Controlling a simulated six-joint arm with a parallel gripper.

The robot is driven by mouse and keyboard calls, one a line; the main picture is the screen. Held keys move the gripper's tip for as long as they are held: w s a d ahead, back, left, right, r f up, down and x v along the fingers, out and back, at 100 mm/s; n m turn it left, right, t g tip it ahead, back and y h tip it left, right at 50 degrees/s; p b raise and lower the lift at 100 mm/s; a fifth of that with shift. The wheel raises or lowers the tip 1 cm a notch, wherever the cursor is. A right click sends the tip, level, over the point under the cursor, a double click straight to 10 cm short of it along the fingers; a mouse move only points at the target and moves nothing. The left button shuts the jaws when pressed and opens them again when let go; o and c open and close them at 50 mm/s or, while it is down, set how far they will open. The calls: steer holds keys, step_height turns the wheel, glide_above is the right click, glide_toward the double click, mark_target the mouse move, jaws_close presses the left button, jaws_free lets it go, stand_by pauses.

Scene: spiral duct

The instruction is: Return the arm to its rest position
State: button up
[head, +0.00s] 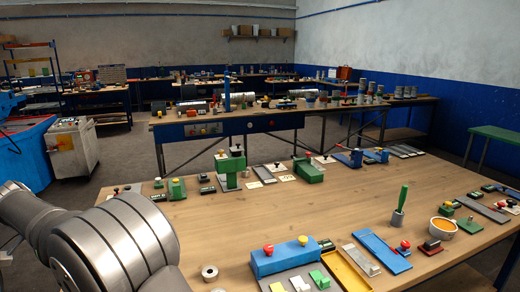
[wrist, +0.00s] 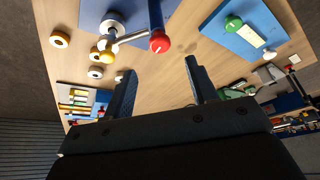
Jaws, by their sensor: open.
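My gripper (wrist: 158,85) shows in the wrist view with its two dark blue fingers wide apart. It is open and nothing is between the fingers. The wrist view looks past them at a wooden table top (wrist: 170,60), and a red round knob (wrist: 160,42) lies beyond the fingertips. I cannot tell the distance to the table. In the head view my grey arm fills the lower left corner, beside the near edge of the wooden workbench (head: 210,225). The gripper itself is out of the head view.
On the bench stand a blue block (head: 285,258), a yellow tray (head: 347,270), a green-handled tool (head: 400,205), an orange-filled bowl (head: 443,226) and a green press (head: 230,165). The bench's middle is mostly clear. A white cabinet (head: 73,147) stands on the floor at left.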

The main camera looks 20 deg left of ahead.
steer(key=v, duration=0.9)
steer(key=x, duration=1.7)
steer(key=shift+d+r+n+y, duration=0.15)
steer(key=shift+n+y, duration=0.25)
steer(key=shift+n, duration=0.5)
steer(key=n+y, duration=0.1)
steer(key=n, duration=0.2)
steer(key=n+g+y, duration=0.1)
steer(key=n, duration=0.2)
steer(key=shift+w+d+n, duration=0.15)
steer(key=shift+d+n, duration=0.05)
steer(key=shift+n, duration=0.1)
steer(key=shift+w+n+g+y, duration=0.1)
steer(key=shift+n+g+y, duration=0.25)
steer(key=shift+n, duration=0.8)
steer(key=shift+w+n+g+y, duration=0.1)
steer(key=shift+n+g+y, duration=0.25)
steer(key=shift+n, duration=0.8)
steer(key=shift+d+n+g, duration=0.1)
steer(key=shift+n+g, duration=0.7)
steer(key=shift+n, duration=1.2)
